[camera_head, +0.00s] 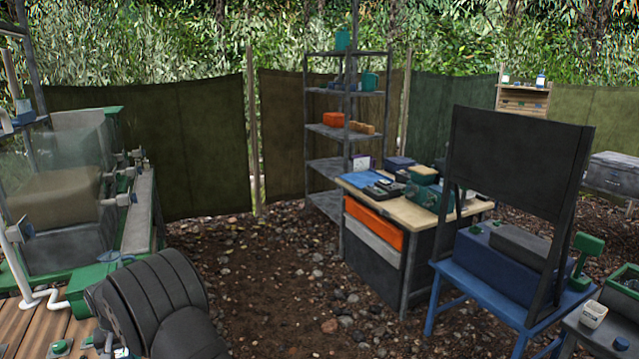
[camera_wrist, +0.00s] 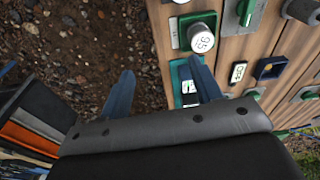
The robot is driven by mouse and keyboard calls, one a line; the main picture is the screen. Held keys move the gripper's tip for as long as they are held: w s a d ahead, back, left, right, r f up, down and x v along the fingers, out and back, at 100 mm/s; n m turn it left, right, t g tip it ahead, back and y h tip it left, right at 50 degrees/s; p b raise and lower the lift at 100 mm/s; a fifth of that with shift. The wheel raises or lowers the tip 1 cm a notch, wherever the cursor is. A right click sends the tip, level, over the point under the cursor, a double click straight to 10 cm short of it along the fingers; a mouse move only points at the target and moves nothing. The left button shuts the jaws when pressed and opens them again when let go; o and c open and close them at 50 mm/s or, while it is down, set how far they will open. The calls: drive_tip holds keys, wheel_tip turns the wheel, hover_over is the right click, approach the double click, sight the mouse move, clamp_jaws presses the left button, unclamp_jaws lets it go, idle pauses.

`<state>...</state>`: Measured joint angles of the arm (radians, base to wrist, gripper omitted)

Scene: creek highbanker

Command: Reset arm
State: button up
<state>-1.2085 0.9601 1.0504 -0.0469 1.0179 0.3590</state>
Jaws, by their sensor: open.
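My gripper (camera_wrist: 162,90) shows in the wrist view with its two blue-grey fingers spread apart. It is open and nothing shows between the fingers. The left finger is over brown gravel ground, and the right finger overlaps a green-framed panel (camera_wrist: 188,84) on a wooden plank surface (camera_wrist: 235,45). I cannot tell whether that finger touches the panel. In the head view my dark, rounded arm parts fill the lower left, and the fingertips are hidden there.
In the head view, a green-framed machine (camera_head: 135,215) stands left, a desk (camera_head: 425,203) and blue table (camera_head: 480,290) right, a shelf rack (camera_head: 345,132) behind. Gravel ground (camera_head: 265,275) between is open.

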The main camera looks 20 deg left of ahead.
drive_tip(key=s+a+n, duration=0.3)
drive_tip(key=s+a, duration=0.1)
drive_tip(key=s, duration=1.3)
drive_tip(key=shift+n, duration=0.3)
drive_tip(key=s+a+f, duration=0.2)
drive_tip(key=s, duration=0.1)
drive_tip(key=s+a+f, duration=0.2)
drive_tip(key=s+f, duration=0.1)
drive_tip(key=s, duration=0.1)
drive_tip(key=s+a+f, duration=0.2)
drive_tip(key=s+f, duration=0.1)
drive_tip(key=shift+s+a+f, duration=0.1)
drive_tip(key=shift+s+f, duration=0.05)
drive_tip(key=shift+f, duration=0.55)
drive_tip(key=o, duration=0.9)
drive_tip(key=w+d+r+m+t+h, duration=0.2)
drive_tip(key=w+d+r+m+t, duration=0.15)
drive_tip(key=d+r, duration=1.25)
drive_tip(key=d+x, duration=0.2)
drive_tip(key=x, duration=1)
drive_tip(key=shift+s+m, duration=0.2)
drive_tip(key=shift+m, duration=0.15)
drive_tip(key=shift+r, duration=0.1)
